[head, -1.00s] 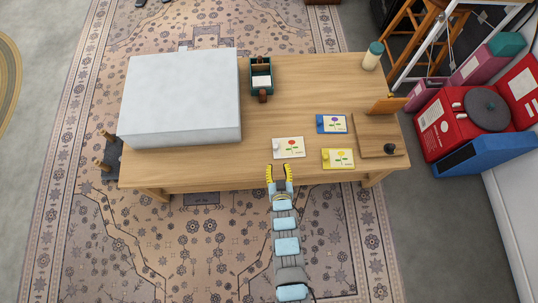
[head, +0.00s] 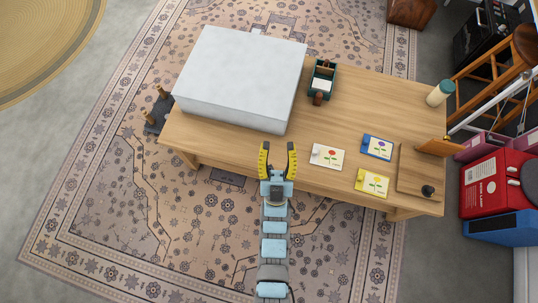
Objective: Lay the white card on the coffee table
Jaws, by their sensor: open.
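The white card (head: 328,157) with a red flower lies flat on the wooden coffee table (head: 365,95), near its front edge. A small pale round piece sits at its left end. A blue-edged card (head: 378,147) and a yellow card (head: 372,183) lie to its right. My gripper (head: 277,161) has yellow-and-black fingers spread apart, with nothing between them. It is at the table's front edge, left of the white card and apart from it in the picture. Its height above the table is hard to tell.
A large white block (head: 243,78) covers the table's left part. A green box (head: 322,77) stands behind the cards. A wooden board (head: 420,172) with a black knob and a bottle (head: 440,93) are at the right. The table's middle is clear.

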